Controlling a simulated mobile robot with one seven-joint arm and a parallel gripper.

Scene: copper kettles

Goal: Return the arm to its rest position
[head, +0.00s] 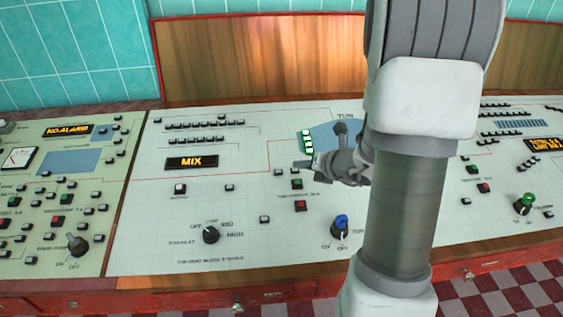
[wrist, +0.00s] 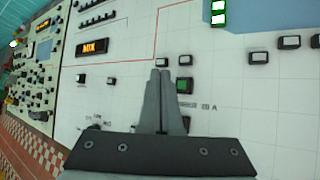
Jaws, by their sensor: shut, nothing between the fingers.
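My gripper (head: 312,165) is over the middle of the white control panel (head: 240,255) in the head view, its fingers pointing left. In the wrist view my gripper (wrist: 160,75) shows its two fingers together and empty, in front of the panel face. A green button (wrist: 184,85) lies just right of the fingertips there; I cannot tell the exact gap to the panel. My arm (head: 405,190) rises through the right half of the head view and hides part of the panel.
A lit MIX display (head: 192,162) sits left of the gripper. A blue knob (head: 341,224) and a black knob (head: 211,234) stand out below it. A green knob (head: 527,200) is at the right. A wooden board (head: 260,55) stands behind the panel.

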